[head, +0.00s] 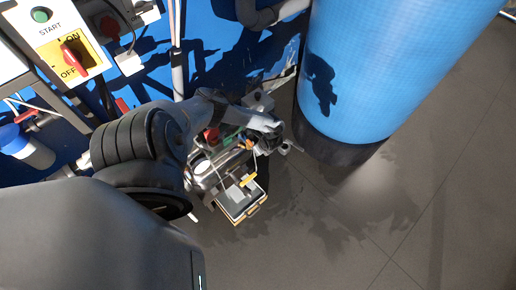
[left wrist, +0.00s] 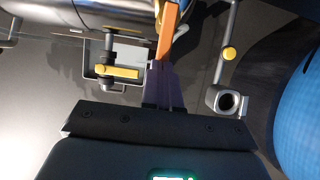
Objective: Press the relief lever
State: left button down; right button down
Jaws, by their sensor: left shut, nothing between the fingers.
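An orange lever (left wrist: 167,32), which looks like the relief lever, comes down from the top edge in the left wrist view. Its lower end lines up with the tips of my left gripper (left wrist: 162,68). I cannot tell whether they touch. The left gripper's narrow fingers are shut together with nothing between them. In the head view my left arm reaches down from the left to the small piping assembly (head: 205,173). The fingertips and the lever are hard to make out there. My right gripper is in neither view.
A yellow handle (left wrist: 120,72) on a pipe is left of the fingers. A large blue tank (head: 385,70) stands beside the assembly. A control panel (head: 65,40) is at upper left. Grey floor (head: 420,220) is clear at right.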

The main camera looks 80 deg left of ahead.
pick_arm(q)
jog(key=p+v, duration=0.2)
jog(key=a+p+v, duration=0.1)
jog(key=p+v, duration=0.1)
jog(key=shift+s+d+r, duration=0.15)
jog(key=shift+s+r, duration=0.05)
jog(key=shift+r, duration=0.3)
jog(key=a+p+v, duration=0.1)
jog(key=p+v, duration=0.3)
jog(key=v, duration=0.4)
jog(key=shift+s+r, duration=0.25)
jog(key=shift+r, duration=0.4)
jog(key=shift+s, duration=0.1)
